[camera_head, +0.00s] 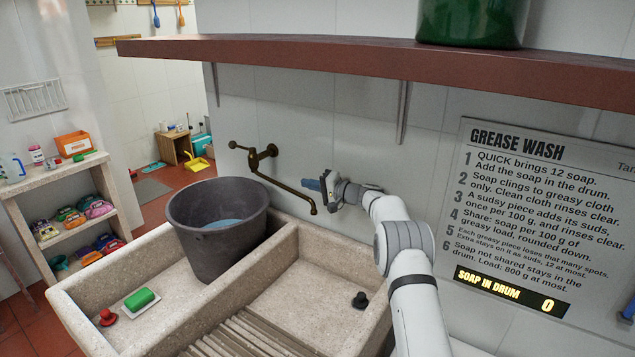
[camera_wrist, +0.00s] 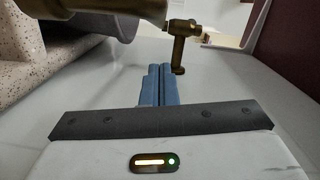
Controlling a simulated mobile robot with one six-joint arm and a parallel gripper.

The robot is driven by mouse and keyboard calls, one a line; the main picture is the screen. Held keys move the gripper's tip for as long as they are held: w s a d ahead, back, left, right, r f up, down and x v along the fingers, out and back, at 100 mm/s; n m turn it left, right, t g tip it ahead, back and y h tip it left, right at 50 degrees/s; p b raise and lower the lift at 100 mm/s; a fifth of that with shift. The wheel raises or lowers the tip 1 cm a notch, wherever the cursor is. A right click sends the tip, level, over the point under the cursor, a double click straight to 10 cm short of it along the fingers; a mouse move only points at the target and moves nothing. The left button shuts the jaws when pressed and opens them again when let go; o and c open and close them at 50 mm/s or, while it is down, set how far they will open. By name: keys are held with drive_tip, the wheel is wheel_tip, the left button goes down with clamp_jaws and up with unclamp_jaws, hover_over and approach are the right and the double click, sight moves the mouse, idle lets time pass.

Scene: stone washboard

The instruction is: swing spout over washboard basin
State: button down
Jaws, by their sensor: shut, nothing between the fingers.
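A brass wall tap (camera_head: 264,153) with a lever at its left has a long spout (camera_head: 285,188) that slopes right and ends in a downturned tip. In the wrist view, a thick brass part of the tap (camera_wrist: 105,8) crosses the top, close by. The stone washboard basin (camera_head: 300,283), with ridges at its front, is the right compartment of the sink. My gripper (camera_head: 307,184) is just right of the spout, near its tip. Its blue fingers (camera_wrist: 160,72) are together and empty; whether they touch the spout I cannot tell.
A dark grey bucket (camera_head: 213,240) stands in the left compartment. Green soap (camera_head: 139,299) on a white dish and a red plug (camera_head: 107,317) lie before it. A brown shelf (camera_head: 330,52) overhangs.

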drive_tip(key=shift+s+a+f+p, duration=0.25)
drive_tip(key=shift+s+a+p, duration=0.2)
drive_tip(key=shift+s+a, duration=0.65)
drive_tip(key=shift+s+d, duration=0.1)
